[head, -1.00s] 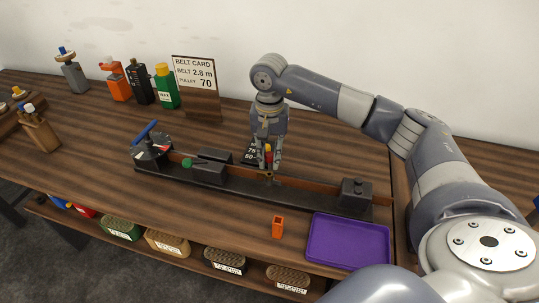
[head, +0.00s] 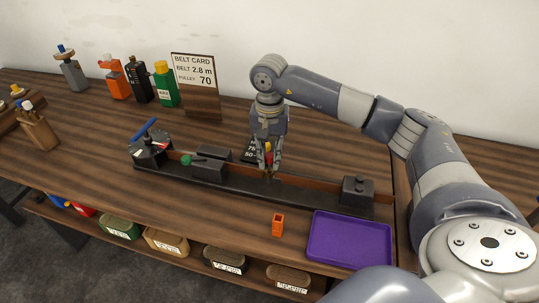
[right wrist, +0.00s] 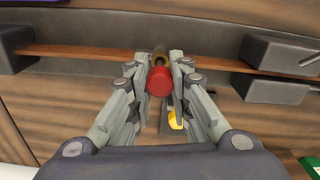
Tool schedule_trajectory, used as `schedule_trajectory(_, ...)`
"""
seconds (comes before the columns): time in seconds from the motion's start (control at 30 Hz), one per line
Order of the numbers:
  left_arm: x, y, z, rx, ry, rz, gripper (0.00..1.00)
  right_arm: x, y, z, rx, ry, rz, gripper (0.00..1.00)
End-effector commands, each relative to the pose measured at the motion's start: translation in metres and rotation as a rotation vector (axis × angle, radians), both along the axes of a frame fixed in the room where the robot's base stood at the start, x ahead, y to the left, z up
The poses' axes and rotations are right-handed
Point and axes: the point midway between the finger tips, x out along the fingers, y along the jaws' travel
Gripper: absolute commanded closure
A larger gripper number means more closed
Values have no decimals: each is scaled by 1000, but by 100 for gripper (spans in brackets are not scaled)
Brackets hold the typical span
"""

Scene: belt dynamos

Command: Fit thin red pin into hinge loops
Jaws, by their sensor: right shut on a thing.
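My right gripper (head: 268,170) points down over the middle of the dark belt rig (head: 230,185), shut on the red pin. The pin's round red head (right wrist: 159,82) shows between the fingertips in the right wrist view (right wrist: 160,85). Its shaft is hidden. A small brass-brown loop part (right wrist: 159,56), which looks like the hinge loops, is just beyond the red head, at the brown belt (right wrist: 90,52). I cannot tell whether the pin is inside the loops. My left gripper is not in view.
An orange holder (head: 278,224) and a purple tray (head: 348,240) are at the front right. A dark block (head: 357,193) stands on the rig's right end, a blue-handled device (head: 148,148) on its left. Bottles and a belt card (head: 196,75) stand behind.

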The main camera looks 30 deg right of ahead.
Motion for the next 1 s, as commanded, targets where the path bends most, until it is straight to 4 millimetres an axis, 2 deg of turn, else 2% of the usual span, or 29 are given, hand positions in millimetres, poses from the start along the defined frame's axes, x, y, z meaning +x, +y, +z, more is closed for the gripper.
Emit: schedule_trajectory(1.0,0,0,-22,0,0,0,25,0,0,-27,-1,1,0,99)
